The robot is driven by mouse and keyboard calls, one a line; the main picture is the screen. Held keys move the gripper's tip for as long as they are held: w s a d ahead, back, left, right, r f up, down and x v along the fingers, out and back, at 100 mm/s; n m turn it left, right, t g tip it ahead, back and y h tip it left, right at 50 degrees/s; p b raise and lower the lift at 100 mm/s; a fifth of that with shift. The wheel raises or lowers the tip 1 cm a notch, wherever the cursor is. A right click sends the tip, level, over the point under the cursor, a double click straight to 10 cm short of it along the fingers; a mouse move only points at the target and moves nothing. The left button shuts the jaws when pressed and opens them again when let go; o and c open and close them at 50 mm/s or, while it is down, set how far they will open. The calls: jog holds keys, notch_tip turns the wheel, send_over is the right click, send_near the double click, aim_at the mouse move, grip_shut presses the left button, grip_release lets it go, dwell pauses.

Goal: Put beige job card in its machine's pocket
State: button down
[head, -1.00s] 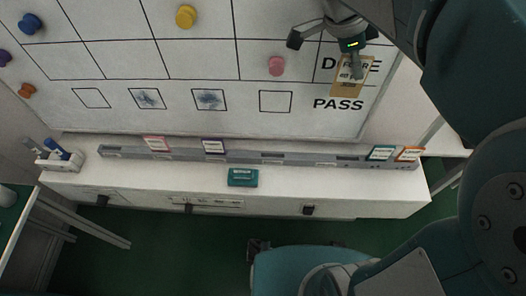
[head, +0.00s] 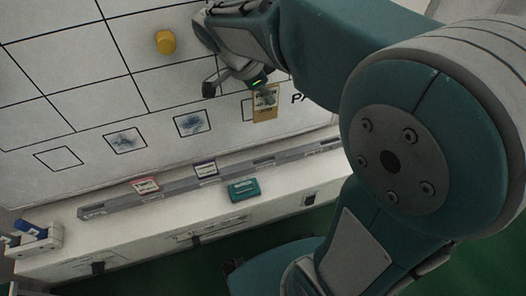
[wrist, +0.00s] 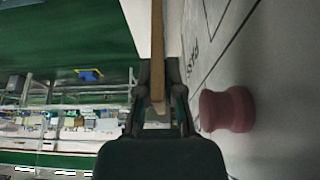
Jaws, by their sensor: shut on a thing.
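The beige job card (head: 265,108) hangs from my gripper (head: 266,95) in front of the whiteboard, overlapping an outlined square near the lettering. In the wrist view the card (wrist: 158,45) shows edge-on, pinched between the two fingers of my gripper (wrist: 160,100). The grey rail (head: 110,207) runs along the ledge below the board, lower left of the card and apart from it. It carries a red-edged card (head: 145,185) and a purple-edged card (head: 206,169). My arm hides the rail's right end. I cannot tell which pocket matches the beige card.
The whiteboard (head: 75,85) has drawn squares, some smudged, and a yellow magnet (head: 166,42). A pink magnet (wrist: 228,108) stands out beside my gripper in the wrist view. A teal block (head: 243,189) lies on the white ledge. A marker holder (head: 38,240) stands at the left.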

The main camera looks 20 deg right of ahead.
notch_tip(320, 180, down, 21)
jog(key=shift+a+r, duration=0.1)
jog(key=shift+a, duration=0.05)
dwell(0.4)
jog(key=c, duration=0.8)
grip_release()
jog(key=v, duration=1.2)
jog(key=shift+s+d+r+n+t+y, duration=0.9)
jog(key=shift+s+r+n, duration=1.3)
jog(key=shift+n, duration=0.8)
jog(key=shift+s+d+r+n+t+y, duration=0.85)
jog(key=shift+s+r+n, duration=0.95)
jog(key=shift+s+n, duration=0.95)
jog(key=shift+s+d+r+n+t+y, duration=0.9)
jog(key=shift+s+r+n, duration=1.15)
jog(key=shift+n, duration=1.2)
